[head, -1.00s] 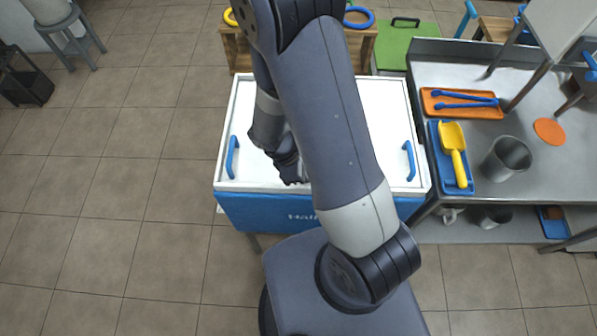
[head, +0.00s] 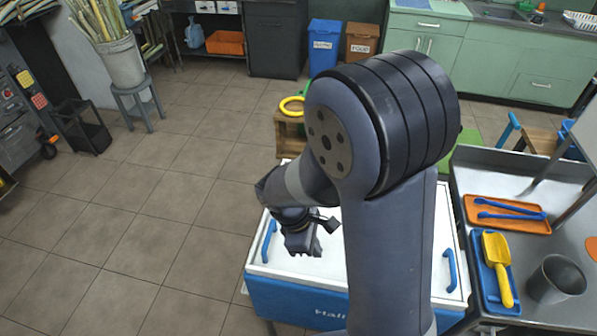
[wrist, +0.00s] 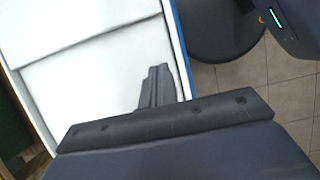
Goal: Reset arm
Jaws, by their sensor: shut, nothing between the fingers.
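My gripper (head: 303,246) hangs above the white lid of a blue cooler box (head: 290,297) in the head view, left of my large upper arm. Its fingers are together and nothing is between them. In the wrist view the fingers (wrist: 157,88) show end-on over the white lid panel (wrist: 90,75), apart from any object. The lid has a blue handle (head: 269,241) at its left and another blue handle (head: 450,270) at its right. My arm hides the middle of the lid.
A steel table at the right holds an orange tray (head: 507,214) with blue tongs, a yellow scoop (head: 497,268) on a blue tray, and a metal cup (head: 556,280). A wooden crate (head: 290,137) with a yellow ring (head: 291,106) stands behind the cooler.

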